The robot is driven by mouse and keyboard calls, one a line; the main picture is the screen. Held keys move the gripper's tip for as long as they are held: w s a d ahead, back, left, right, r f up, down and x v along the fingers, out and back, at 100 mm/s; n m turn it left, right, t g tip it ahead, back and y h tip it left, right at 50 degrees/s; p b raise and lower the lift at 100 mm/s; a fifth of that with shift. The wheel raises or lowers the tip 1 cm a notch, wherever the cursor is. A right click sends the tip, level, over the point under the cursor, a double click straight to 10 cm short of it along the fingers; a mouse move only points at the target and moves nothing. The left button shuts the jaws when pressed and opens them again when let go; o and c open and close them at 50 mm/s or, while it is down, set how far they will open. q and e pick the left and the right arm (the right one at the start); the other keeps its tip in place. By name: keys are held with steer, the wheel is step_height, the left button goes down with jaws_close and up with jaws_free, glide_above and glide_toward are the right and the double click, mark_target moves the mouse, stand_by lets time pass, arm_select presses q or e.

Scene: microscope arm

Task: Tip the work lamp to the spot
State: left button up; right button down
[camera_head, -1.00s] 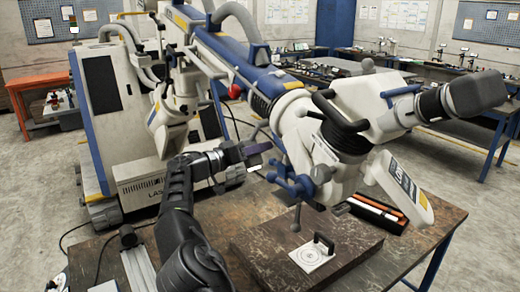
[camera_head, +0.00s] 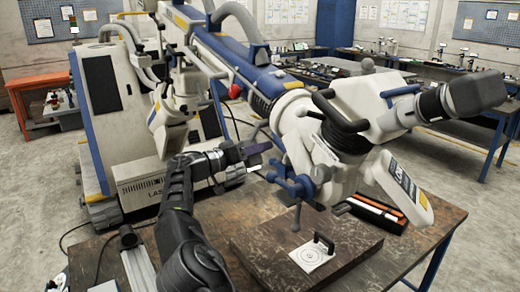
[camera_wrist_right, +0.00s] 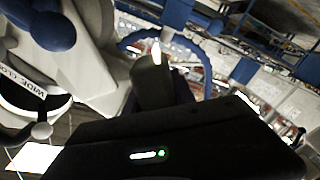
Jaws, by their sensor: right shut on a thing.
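A large white head (camera_head: 350,165) with black grips and dark eyepieces hangs on a jointed arm over the table; I take it as the work lamp. It is tilted, and blue knobs (camera_head: 290,183) stick out at its lower left. In the right wrist view a white part with "WIDE CONE" lettering (camera_wrist_right: 55,75) is at left. The spot is a white card with printed circles (camera_head: 312,257), below the head. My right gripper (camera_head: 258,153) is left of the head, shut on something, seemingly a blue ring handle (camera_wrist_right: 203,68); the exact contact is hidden. My left gripper is out of view.
The card lies on a dark slab (camera_head: 262,250) on the brown table (camera_head: 235,205). A tray with orange and white items (camera_head: 378,210) lies behind it. A white cabinet (camera_head: 105,100) stands at left. An orange bench (camera_head: 38,82) is further left.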

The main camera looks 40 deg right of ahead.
stand_by(0.3)
steer(key=s+n+b, duration=0.1)
steer(key=n, duration=0.1)
steer(key=s+r+n+b, duration=0.1)
steer(key=s+n+b, duration=0.1)
steer(key=n, duration=0.1)
steer(key=shift+s+a, duration=0.1)
steer(key=shift+a, duration=0.1)
steer(key=c, duration=1)
jaws_free()
steer(key=shift+c, duration=0.2)
